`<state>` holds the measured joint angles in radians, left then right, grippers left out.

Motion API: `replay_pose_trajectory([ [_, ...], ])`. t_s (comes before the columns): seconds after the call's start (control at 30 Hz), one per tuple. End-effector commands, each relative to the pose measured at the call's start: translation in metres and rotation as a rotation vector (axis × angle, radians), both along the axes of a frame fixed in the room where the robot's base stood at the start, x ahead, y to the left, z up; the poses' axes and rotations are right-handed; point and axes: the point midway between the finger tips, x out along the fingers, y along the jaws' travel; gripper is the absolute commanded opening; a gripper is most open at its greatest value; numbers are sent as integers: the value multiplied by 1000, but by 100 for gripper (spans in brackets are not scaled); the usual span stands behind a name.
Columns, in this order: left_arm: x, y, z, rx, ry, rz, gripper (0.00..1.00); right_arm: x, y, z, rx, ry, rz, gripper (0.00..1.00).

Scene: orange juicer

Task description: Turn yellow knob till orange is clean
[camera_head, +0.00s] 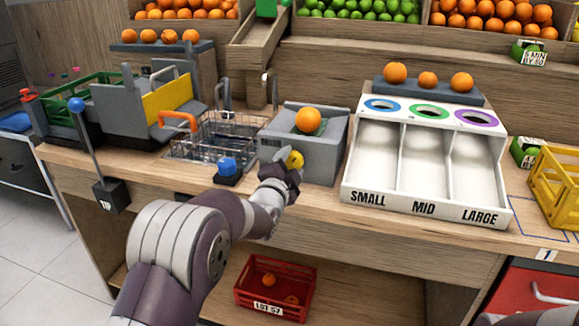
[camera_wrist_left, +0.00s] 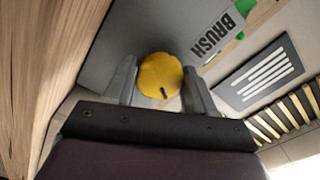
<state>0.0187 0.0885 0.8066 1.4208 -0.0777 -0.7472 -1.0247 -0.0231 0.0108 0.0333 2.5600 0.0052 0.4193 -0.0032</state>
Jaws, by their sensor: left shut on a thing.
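The yellow knob (camera_head: 295,159) sits on the front of a grey brush machine (camera_head: 322,158). In the left wrist view the round knob (camera_wrist_left: 160,76) has a dark mark near its lower edge, and the word BRUSH is printed beside it. My left gripper (camera_head: 284,172) is at the knob, with one finger on each side of it, shut on it. An orange (camera_head: 308,119) rests on top of the machine, on a green patch. I cannot tell how clean the orange is. My right gripper is not in view.
A white sorting tray (camera_head: 349,185) marked SMALL, MID and LARGE stands right of the machine. A wire basket over a sink (camera_head: 205,137) and a blue button (camera_head: 227,166) are to the left. A red crate (camera_head: 258,303) is on the shelf below.

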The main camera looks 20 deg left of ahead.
Motion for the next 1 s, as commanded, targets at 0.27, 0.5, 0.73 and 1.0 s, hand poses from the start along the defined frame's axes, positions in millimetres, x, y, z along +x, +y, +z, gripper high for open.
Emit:
replay_pose_trajectory([
  [0.27,0,0,-2,2,4,-1,24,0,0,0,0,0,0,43],
  [0.5,0,0,-1,1,3,-1,79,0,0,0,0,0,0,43],
  [0.73,-4,0,0,1,1,0,79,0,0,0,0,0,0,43],
  [1.0,-63,2,1,1,1,0,79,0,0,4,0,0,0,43],
])
